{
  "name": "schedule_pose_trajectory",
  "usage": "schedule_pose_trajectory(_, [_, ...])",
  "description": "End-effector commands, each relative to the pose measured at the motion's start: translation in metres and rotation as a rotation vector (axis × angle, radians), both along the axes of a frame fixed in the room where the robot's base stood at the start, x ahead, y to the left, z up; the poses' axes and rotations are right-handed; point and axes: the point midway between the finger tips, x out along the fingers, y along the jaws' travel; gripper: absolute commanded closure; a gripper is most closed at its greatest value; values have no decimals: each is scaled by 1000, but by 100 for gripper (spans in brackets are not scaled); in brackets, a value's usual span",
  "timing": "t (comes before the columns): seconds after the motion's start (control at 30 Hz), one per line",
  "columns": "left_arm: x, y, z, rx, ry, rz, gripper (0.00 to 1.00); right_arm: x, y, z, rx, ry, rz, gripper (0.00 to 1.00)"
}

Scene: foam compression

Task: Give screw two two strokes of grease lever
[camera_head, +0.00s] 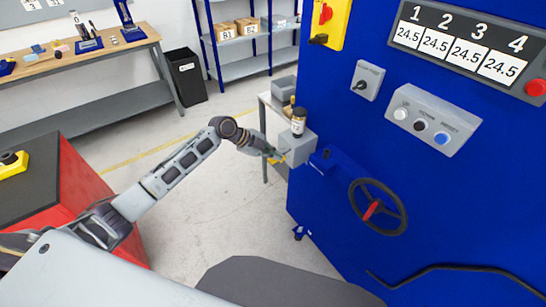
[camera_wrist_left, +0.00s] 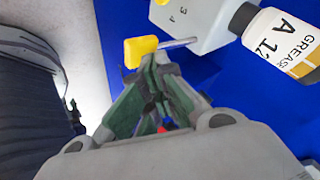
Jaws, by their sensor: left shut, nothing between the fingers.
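The grease lever's yellow handle (camera_wrist_left: 140,51) sits on a thin metal rod that runs to a grey box (camera_wrist_left: 205,22) marked with a 3 and a 4. The handle also shows as a small yellow spot in the head view (camera_head: 277,160). A grease bottle (camera_wrist_left: 283,41) with a dark cap and a white and tan label is joined to the box; it stands on top in the head view (camera_head: 298,124). My left gripper (camera_wrist_left: 163,70) is shut and empty, its fingertips right at the handle; I cannot tell whether they touch. My right gripper is out of view.
The big blue machine (camera_head: 345,110) fills the right, with a handwheel (camera_head: 378,207), a button box (camera_head: 433,118) and a display reading 24.5 in each of its slots. A red cabinet (camera_head: 85,205) stands at left. The floor between is clear.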

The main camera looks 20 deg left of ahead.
Motion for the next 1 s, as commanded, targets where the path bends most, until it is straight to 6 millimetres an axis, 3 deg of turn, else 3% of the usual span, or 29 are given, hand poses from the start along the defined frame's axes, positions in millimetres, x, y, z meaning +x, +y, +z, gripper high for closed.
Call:
schedule_pose_trajectory(0.5, [0, 0, 19, 0, -1, -2, 100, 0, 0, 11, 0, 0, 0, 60])
schedule_pose_trajectory(1.0, [0, 0, 22, -1, -1, -1, 100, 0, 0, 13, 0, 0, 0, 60])
